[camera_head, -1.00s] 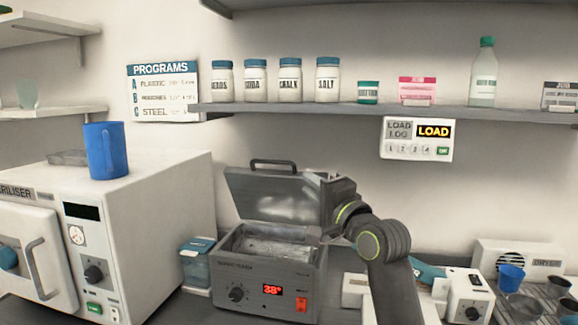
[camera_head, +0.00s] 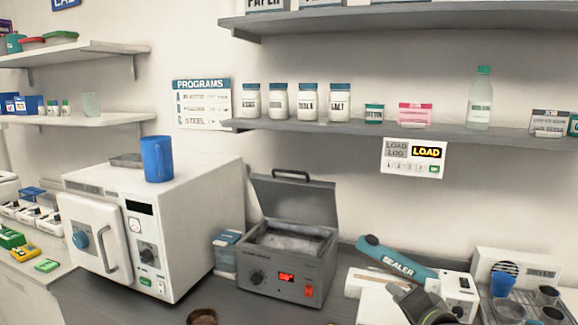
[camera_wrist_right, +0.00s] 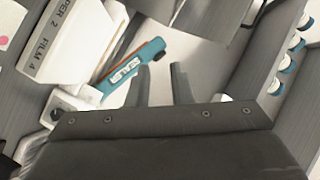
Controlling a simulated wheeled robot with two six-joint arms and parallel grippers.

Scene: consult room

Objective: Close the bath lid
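The bath (camera_head: 283,270) is a grey metal box with a red lit display, standing on the counter right of the steriliser. Its lid (camera_head: 300,200) is open, raised at the back edge and leaning back, with a dark handle on top. The basin inside shows. My right arm shows at the lower right edge of the head view, in front of the sealer and apart from the bath. In the right wrist view my right gripper (camera_wrist_right: 160,76) has its two fingers apart with nothing between them. The bath is not clearly seen there. My left gripper is not in view.
The white steriliser (camera_head: 195,225) with a blue mug (camera_head: 157,160) on top stands left of the bath. A blue-lidded container (camera_head: 226,255) sits between them. The sealer (camera_head: 398,257) is to the right. A shelf (camera_head: 370,134) with jars runs above the bath.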

